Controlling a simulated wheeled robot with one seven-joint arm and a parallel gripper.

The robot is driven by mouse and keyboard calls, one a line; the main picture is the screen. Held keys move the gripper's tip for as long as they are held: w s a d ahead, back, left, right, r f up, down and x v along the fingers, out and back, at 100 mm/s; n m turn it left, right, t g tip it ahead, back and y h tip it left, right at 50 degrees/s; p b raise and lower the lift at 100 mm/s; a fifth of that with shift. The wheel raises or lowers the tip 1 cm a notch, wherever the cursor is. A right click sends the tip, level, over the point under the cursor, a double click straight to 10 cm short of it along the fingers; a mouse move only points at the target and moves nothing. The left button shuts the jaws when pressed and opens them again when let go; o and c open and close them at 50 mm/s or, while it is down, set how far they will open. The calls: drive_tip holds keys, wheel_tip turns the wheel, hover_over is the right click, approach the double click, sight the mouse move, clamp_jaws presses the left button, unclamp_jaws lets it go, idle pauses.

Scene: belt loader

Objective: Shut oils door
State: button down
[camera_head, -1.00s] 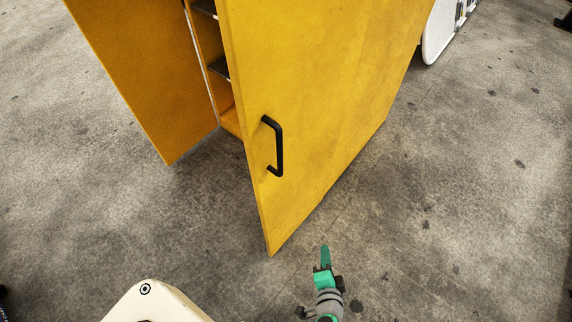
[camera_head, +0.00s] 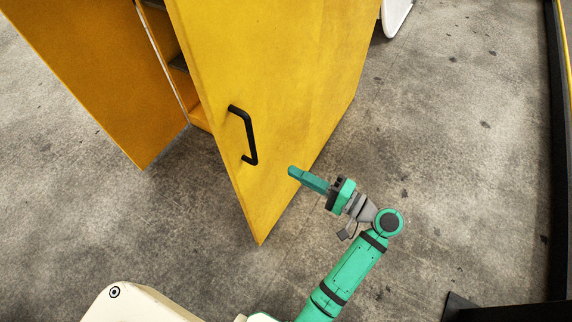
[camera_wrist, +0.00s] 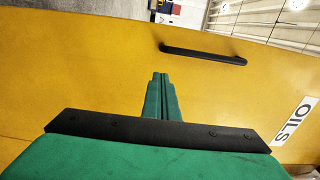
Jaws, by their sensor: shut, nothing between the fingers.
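The oils door (camera_head: 285,90) is a yellow panel standing open, with a black bar handle (camera_head: 246,135) near its free edge. In the wrist view the door (camera_wrist: 90,80) fills most of the picture, with the handle (camera_wrist: 204,54) above the fingertips and a white OILS label (camera_wrist: 293,121) at the right. My gripper (camera_head: 293,171) is green, shut and empty, to the right of the handle, pointing at the door's outer face. It also shows in the wrist view (camera_wrist: 160,78). I cannot tell whether the fingertips touch the door.
A white object (camera_head: 396,16) lies behind at the top. Concrete floor at the right is clear up to a dark edge (camera_head: 559,150).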

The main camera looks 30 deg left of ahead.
drive_tip(key=w+a, duration=0.1)
drive_tip(key=a, duration=1.1)
drive_tip(key=shift+w+a, duration=0.25)
drive_tip(key=shift+a, duration=0.1)
